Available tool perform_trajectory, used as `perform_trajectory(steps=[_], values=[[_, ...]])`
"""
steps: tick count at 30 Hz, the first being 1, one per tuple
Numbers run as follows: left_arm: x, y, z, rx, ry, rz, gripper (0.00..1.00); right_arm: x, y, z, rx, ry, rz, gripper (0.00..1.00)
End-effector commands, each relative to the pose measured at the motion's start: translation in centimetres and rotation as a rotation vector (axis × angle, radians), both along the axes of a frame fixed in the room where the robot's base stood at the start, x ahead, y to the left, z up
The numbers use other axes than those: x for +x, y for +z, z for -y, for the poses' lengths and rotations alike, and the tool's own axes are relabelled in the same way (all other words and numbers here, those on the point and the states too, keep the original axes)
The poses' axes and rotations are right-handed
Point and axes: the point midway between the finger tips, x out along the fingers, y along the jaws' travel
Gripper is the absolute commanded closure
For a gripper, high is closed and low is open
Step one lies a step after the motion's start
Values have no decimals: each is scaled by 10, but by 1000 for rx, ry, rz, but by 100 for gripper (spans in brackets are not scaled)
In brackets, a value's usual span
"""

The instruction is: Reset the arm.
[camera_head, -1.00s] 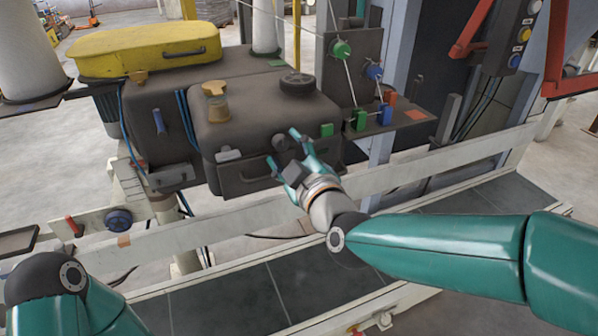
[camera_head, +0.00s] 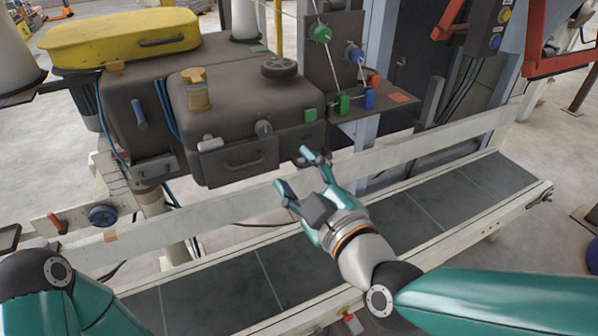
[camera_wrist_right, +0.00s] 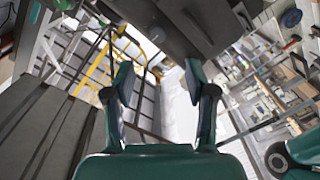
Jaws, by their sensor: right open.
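My right gripper (camera_head: 296,174) is open and empty in the head view, in front of and below the dark machine box (camera_head: 245,115). Its fingers point up and left, toward the box's lower front, and appear apart from it. In the right wrist view my right gripper (camera_wrist_right: 158,85) shows its two fingers spread wide with nothing between them. My left arm shows at the lower left of the head view; its gripper is out of the frame.
A conveyor (camera_head: 215,290) with a pale side rail (camera_head: 240,212) runs below my right arm. A yellow-lidded case (camera_head: 120,38) stands at the back left. A small shelf (camera_head: 395,98) with green, blue and red blocks stands right of the box. A red frame (camera_head: 545,65) is at the upper right.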

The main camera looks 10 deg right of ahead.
Motion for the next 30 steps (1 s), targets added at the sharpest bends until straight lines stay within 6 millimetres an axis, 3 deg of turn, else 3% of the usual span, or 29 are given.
perform_trajectory(steps=[8, 11, 13, 17, 18, 22, 26, 30], values=[[0, 0, 0, 0, 0, 0, 100, 4, -4, 7, -1, -19, -10, 44], [0, 0, 0, 0, 0, 0, 100, 16, -27, 19, -19, -51, -58, 44], [0, 0, 0, 0, 0, 0, 100, 27, -56, 29, -42, -82, -118, 44], [0, 0, 0, 0, 0, 0, 100, 45, -136, 54, -102, -138, -280, 44], [0, 0, 0, 0, 0, 0, 100, 47, -166, 61, -122, -149, -343, 44], [0, 0, 0, 0, 0, 0, 100, 36, -264, 83, -125, -174, -570, 44], [0, 0, 0, 0, 0, 0, 100, 2, -357, 97, -38, -209, -830, 44], [0, 0, 0, 0, 0, 0, 100, -56, -439, 99, 131, -280, -1127, 44]])
